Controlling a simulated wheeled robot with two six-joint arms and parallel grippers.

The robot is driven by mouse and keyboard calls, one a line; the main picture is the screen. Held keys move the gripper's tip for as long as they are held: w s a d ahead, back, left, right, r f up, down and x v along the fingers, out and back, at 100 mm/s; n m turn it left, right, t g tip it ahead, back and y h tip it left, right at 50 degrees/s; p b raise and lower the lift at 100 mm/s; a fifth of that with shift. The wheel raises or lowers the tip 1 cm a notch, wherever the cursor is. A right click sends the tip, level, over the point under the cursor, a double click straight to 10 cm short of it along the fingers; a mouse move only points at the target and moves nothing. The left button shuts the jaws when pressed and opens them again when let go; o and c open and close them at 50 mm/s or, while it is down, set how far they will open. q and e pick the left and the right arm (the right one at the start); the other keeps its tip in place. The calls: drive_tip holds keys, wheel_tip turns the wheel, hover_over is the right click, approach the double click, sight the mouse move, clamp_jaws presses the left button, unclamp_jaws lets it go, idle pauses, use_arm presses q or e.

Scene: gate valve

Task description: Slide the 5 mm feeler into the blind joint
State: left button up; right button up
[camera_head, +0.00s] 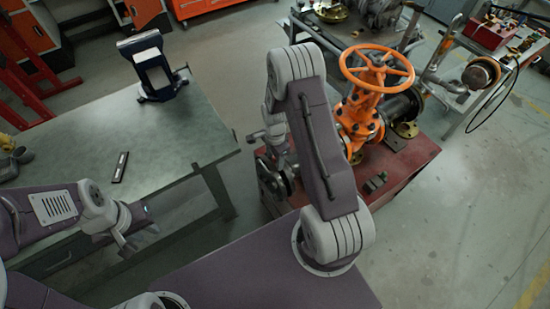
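The orange gate valve (365,105) with its orange handwheel (376,68) stands on a dark red bench (405,172). A dark pipe flange (400,108) joins its right side. My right arm crosses in front of the valve's left side and hides the joint there. My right gripper (280,178) points down at the bench's left end, partly behind my arm; its fingers and anything in them are unclear. My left gripper (143,232) is by the table's front edge, its fingers apart and empty. I cannot make out the 5 mm feeler for certain.
A grey-green table (80,130) holds a short dark bar with a pale marking (120,167) and a dark stand with a pale panel (152,68). Small dark blocks (375,182) lie on the red bench. A cart (500,55) stands back right. Floor at right is clear.

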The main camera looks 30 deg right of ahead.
sight(268, 164)
wheel_tip(268, 164, up, 9)
drive_tip(key=shift+r+b, duration=0.1)
drive_tip(key=shift+b, duration=0.6)
idle(0.4)
drive_tip(key=s+a+r+n+t+b, duration=0.1)
drive_tip(key=s+a+r+n+b, duration=0.15)
drive_tip(key=a+r, duration=0.25)
drive_tip(key=s+a+f+n, duration=0.1)
drive_tip(key=s+a+n, duration=0.1)
drive_tip(key=s+n, duration=0.8)
drive_tip(key=shift+a+f+n, duration=0.2)
drive_tip(key=shift+f+n, duration=0.05)
drive_tip(key=shift+n, duration=1.9)
